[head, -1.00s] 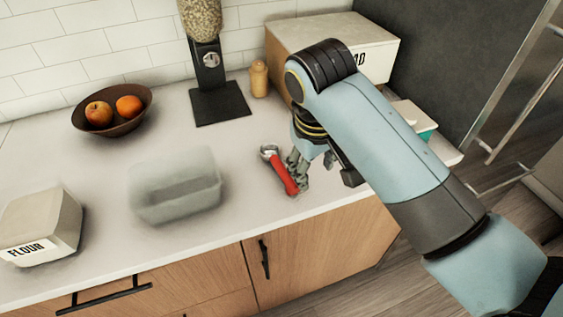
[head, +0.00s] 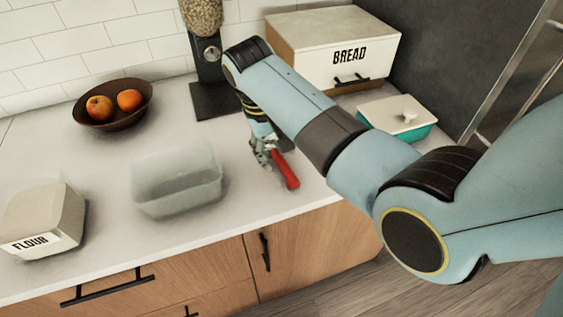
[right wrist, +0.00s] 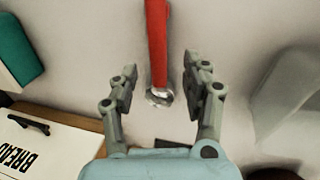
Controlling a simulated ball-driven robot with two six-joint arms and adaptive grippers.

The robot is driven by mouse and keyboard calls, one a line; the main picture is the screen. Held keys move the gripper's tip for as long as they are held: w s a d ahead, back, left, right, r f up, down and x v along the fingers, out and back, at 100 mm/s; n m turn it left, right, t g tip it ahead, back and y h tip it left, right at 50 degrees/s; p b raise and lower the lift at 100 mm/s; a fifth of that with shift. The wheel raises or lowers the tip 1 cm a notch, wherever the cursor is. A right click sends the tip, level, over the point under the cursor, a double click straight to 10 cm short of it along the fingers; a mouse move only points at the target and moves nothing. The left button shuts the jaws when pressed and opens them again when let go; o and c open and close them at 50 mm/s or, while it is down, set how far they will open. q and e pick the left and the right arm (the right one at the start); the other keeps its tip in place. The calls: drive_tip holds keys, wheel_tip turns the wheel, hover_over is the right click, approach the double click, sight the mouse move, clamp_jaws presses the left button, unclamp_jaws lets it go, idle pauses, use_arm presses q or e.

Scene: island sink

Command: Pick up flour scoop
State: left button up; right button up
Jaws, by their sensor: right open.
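The flour scoop (head: 285,169) has a red handle and a metal head, and lies on the white counter near its front edge. In the right wrist view its red handle (right wrist: 157,40) runs up between the fingers, with the metal head at its lower end. My right gripper (head: 265,156) is at the scoop's metal end, which it mostly hides in the head view. In the right wrist view my right gripper (right wrist: 158,88) is open, with a finger on each side of the scoop and gaps between. My left gripper is not in view.
A translucent grey bin (head: 178,185) stands left of the scoop, and a flour box (head: 45,222) stands farther left. Behind are a fruit bowl (head: 112,112), a dispenser (head: 209,60), a bread box (head: 335,60) and a teal-based dish (head: 400,115).

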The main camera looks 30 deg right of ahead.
sight(281, 162)
drive_tip(key=f, duration=0.2)
drive_tip(key=d+f, duration=0.1)
drive_tip(key=f, duration=0.1)
drive_tip(key=shift+s, duration=0.15)
clamp_jaws()
